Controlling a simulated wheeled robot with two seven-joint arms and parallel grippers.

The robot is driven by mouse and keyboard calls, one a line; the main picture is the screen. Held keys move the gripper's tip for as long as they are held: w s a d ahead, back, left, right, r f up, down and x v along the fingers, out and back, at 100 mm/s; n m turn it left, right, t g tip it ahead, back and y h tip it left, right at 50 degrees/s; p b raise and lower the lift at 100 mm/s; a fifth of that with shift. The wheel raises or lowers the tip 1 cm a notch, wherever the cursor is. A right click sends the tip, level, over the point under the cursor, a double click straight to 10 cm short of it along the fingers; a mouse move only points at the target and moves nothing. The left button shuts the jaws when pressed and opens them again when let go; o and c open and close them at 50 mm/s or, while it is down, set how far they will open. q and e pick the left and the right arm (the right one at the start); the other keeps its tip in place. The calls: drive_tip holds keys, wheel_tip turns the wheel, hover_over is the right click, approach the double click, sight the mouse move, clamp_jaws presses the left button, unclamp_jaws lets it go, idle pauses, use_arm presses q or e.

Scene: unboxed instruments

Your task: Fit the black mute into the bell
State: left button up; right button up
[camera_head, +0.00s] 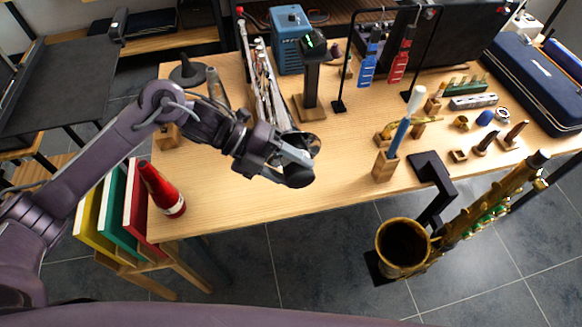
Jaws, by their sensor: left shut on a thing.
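The brass saxophone stands at the right front beyond the table's edge, with its open bell (403,244) facing up toward me. The bell's inside is dark and looks empty. My left gripper (297,158) is above the middle of the table, to the upper left of the bell and well apart from it. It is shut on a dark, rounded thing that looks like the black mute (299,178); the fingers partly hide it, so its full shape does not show. My right gripper is not in view.
A red cone (163,191) stands at the table's left front corner. A wooden block with a blue-and-white stick (398,130) stands between gripper and bell. A black stand (433,170) supports the saxophone. The front middle of the table (240,205) is clear.

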use_arm(q)
drive_tip(key=o, duration=1.1)
drive_tip(key=shift+w+a+r, duration=0.1)
drive_tip(key=shift+w, duration=0.2)
drive_tip(key=shift+t, duration=0.3)
drive_tip(key=b+v, duration=0.1)
drive_tip(key=v, duration=0.5)
drive_tip(key=shift+a+r+b, duration=0.1)
drive_tip(key=shift+a+b, duration=0.3)
drive_tip(key=shift+a+r, duration=0.3)
